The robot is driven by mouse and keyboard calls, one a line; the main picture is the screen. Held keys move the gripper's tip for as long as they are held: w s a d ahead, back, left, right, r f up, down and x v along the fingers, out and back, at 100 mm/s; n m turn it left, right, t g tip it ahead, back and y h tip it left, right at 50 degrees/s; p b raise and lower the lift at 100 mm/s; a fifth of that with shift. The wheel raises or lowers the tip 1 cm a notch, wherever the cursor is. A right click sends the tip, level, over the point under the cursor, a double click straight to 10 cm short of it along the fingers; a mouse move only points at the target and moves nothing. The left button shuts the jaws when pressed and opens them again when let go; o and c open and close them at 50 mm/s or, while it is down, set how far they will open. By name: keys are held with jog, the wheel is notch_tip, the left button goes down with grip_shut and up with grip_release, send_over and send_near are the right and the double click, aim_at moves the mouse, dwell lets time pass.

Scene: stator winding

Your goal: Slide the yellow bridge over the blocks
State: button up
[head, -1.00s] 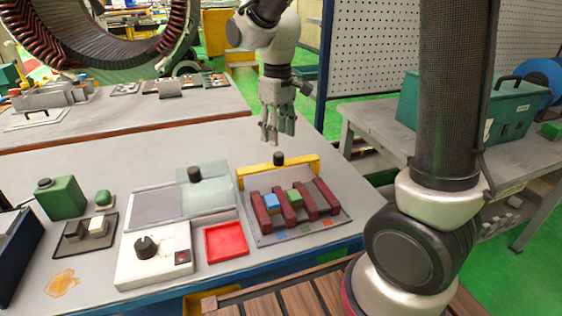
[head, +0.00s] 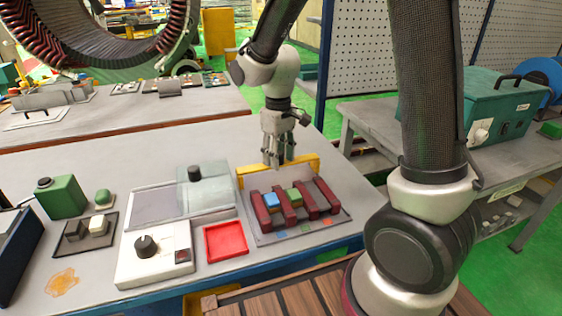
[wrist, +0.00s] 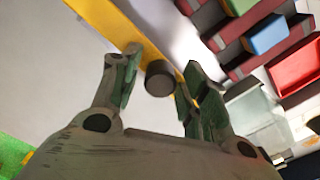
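The yellow bridge (head: 250,174) stands at the back edge of the tray, behind the dark red blocks (head: 262,211). A blue block (head: 271,200) and a green block (head: 293,195) sit between the red ones. The yellow bar (wrist: 108,22) runs under the fingers.
A red tray (head: 226,241), a white box with a dial (head: 150,255) and a clear-lidded case (head: 205,190) stand left of the block tray (head: 330,233). A green box (head: 62,197) is further left. The table behind the bridge is clear.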

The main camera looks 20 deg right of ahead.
jog(key=c, duration=0.5)
jog(key=shift+s, duration=5.95)
jog(key=o, duration=0.8)
jog(key=shift+r, duration=3)
